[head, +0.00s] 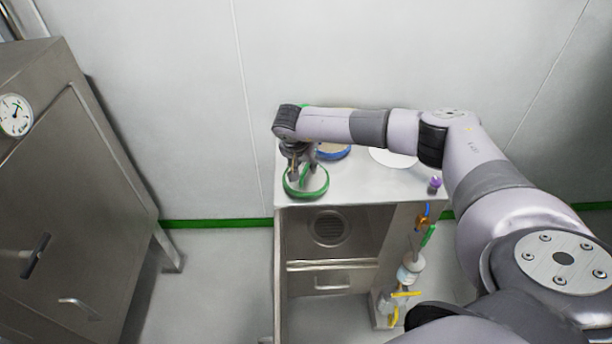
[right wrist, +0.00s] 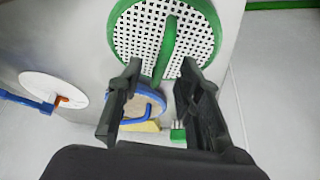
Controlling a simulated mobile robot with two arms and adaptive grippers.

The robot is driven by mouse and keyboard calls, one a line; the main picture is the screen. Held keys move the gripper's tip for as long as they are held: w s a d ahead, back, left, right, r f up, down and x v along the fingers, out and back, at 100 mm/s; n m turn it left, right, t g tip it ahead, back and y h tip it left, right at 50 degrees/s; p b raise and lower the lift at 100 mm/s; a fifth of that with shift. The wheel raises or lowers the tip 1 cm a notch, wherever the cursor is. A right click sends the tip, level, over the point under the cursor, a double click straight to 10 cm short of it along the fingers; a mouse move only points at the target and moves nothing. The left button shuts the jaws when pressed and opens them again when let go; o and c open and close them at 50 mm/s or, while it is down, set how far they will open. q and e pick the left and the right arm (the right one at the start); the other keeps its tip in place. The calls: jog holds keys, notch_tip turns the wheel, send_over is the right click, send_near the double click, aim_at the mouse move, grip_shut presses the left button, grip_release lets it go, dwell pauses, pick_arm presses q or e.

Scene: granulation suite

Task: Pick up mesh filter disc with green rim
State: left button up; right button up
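The mesh filter disc with green rim (head: 318,187) lies at the front left of the white-topped cabinet in the head view. In the right wrist view its perforated white mesh (right wrist: 140,35) and green bar handle fill the top. My right gripper (head: 303,176) points down over the disc and hides part of it. In the right wrist view my right gripper (right wrist: 162,68) is open, with one finger on each side of the green handle. A gap shows between fingers and handle. My left gripper is not in view.
A blue-rimmed disc (head: 335,152) and a white disc (head: 392,158) lie farther back on the cabinet top (head: 370,186). A small purple item (head: 435,183) stands at its right edge. A steel oven-like unit (head: 75,180) stands at left, with free floor between.

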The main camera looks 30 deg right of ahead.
jog(key=shift+x, duration=1.05)
grip_shut()
jog(key=shift+r, duration=0.1)
